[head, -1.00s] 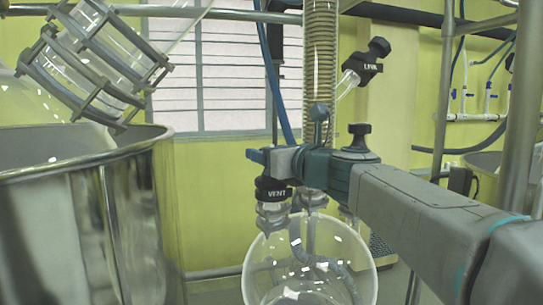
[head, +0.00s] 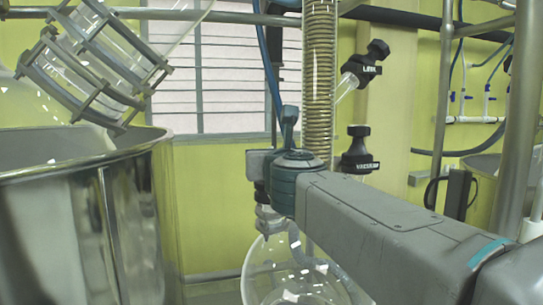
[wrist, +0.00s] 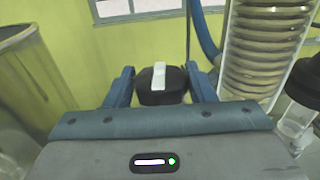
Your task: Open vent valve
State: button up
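The vent valve's black knob (wrist: 160,92), with a white bar across its top, sits between the two blue fingers of my gripper (wrist: 160,76) in the wrist view. Narrow gaps show between the knob and the fingers, so the gripper looks open around it. In the head view my gripper (head: 262,170) covers most of the valve, and its label is hidden. The glass neck (head: 268,217) below the valve shows under the gripper, above the round glass vessel (head: 270,265).
A coiled glass column (head: 320,80) stands close to the right of my gripper. A black-capped valve (head: 357,150) and another black knob (head: 362,68) are farther right. A large steel vessel (head: 80,220) stands at left.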

jog(key=c, duration=0.4)
jog(key=shift+d+y, duration=0.1)
jog(key=shift+y, duration=0.2)
jog(key=n+g+y, duration=0.2)
jog(key=n+y, duration=0.2)
jog(key=y, duration=0.1)
jog(key=shift+y, duration=0.3)
jog(key=shift+n+g+y+p, duration=0.8)
jog(key=shift+n+g+y, duration=1.4)
jog(key=shift+g+y, duration=0.2)
jog(key=o, duration=0.8)
